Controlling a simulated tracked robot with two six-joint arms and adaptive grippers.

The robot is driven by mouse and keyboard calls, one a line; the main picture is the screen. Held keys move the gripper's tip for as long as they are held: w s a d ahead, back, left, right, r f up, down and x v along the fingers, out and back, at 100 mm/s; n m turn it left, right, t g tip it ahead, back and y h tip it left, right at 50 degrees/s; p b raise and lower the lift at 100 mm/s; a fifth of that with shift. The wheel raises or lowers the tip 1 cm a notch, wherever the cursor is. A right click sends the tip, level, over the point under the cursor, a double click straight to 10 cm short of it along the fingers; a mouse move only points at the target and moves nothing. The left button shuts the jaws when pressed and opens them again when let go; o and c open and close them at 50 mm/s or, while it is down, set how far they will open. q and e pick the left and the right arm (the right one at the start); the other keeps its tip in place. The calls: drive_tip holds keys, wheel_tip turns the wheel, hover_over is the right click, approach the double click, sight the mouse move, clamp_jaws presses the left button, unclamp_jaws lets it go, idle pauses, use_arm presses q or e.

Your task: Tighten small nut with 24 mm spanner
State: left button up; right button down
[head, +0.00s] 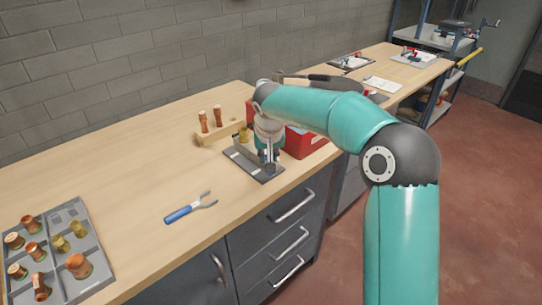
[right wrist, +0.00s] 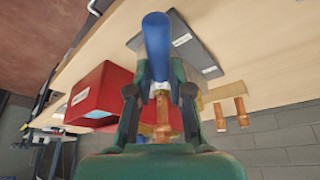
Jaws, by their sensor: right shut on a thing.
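My right gripper (head: 268,153) reaches down over a dark grey plate (head: 240,158) on the bench. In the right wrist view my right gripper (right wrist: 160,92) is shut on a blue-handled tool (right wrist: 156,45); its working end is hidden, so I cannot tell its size. A copper fitting (right wrist: 162,122) shows behind the fingers. A brass fitting (head: 245,133) stands beside the gripper in the head view; I cannot tell whether it is the small nut. My left gripper is not in view.
A red box (head: 302,143) stands right behind the gripper. A wooden holder (head: 215,135) with upright copper fittings is behind the plate. A grey tray (head: 88,270) of copper and brass fittings lies at front left. The bench's left middle is clear.

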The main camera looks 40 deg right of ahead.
drive_tip(key=shift+w+a+m+h, duration=0.35)
drive_tip(key=shift+a+m, duration=0.25)
drive_tip(key=shift+m, duration=0.5)
drive_tip(key=shift+w+a+m+g, duration=0.1)
drive_tip(key=shift+w+m+g, duration=0.05)
drive_tip(key=shift+m+g, duration=0.15)
drive_tip(key=shift+a, duration=0.1)
drive_tip(key=shift+w+a+m+h, duration=0.25)
drive_tip(key=shift+w+m, duration=0.1)
drive_tip(key=shift+m, duration=0.35)
drive_tip(key=shift+w+a+m+g+p, duration=0.2)
drive_tip(key=shift+w+m+g+p, duration=0.2)
drive_tip(key=shift+m+p, duration=0.25)
drive_tip(key=shift+w+a+m+p, duration=0.2)
drive_tip(key=shift+w+m+p, duration=0.1)
drive_tip(key=shift+m+p, duration=0.3)
